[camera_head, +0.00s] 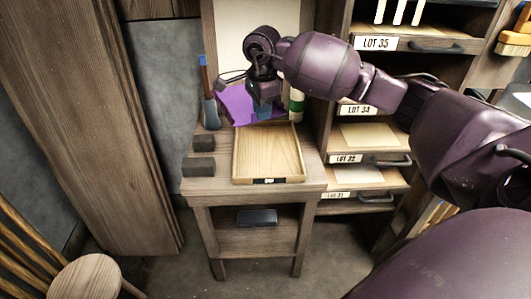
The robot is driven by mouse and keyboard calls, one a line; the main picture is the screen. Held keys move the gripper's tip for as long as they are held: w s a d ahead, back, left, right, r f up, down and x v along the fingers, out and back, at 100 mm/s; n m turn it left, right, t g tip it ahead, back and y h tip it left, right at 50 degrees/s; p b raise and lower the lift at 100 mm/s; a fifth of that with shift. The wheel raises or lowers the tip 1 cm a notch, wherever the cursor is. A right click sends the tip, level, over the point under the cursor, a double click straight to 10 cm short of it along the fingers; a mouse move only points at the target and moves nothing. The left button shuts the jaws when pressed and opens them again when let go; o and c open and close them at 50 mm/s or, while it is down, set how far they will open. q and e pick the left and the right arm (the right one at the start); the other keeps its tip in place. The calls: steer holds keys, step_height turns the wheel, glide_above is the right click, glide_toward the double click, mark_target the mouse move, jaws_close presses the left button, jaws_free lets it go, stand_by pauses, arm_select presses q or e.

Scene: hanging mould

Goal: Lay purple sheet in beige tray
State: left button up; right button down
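The purple sheet (236,104) lies at the back of the small wooden table, behind the beige tray. Its right part is hidden by my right gripper. The beige tray (266,156) is a shallow wooden tray with a small dark label on its front edge, and its floor looks bare. My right gripper (263,113) points down over the right part of the sheet, just behind the tray's back edge. Its fingertips are small and partly hidden, so I cannot tell whether they grip the sheet. My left gripper is out of view.
Two dark blocks (199,167) and a blue-tipped brush-like tool (208,92) stand left of the tray. A green and white cylinder (296,105) is right of my gripper. A labelled drawer rack (370,150) borders the table's right side.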

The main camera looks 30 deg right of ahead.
steer(key=d+m, duration=0.1)
steer(key=w+d+m, duration=0.2)
steer(key=m, duration=0.1)
steer(key=shift+d+f, duration=0.2)
steer(key=shift+f, duration=0.1)
steer(key=shift+d+f, duration=0.15)
steer(key=b, duration=0.2)
glide_above(269, 167)
steer(key=shift+m, duration=0.3)
step_height(269, 167, down, 14)
steer(key=shift+f, duration=0.85)
step_height(269, 167, down, 3)
steer(key=shift+f, duration=0.45)
steer(key=shift+w, duration=0.1)
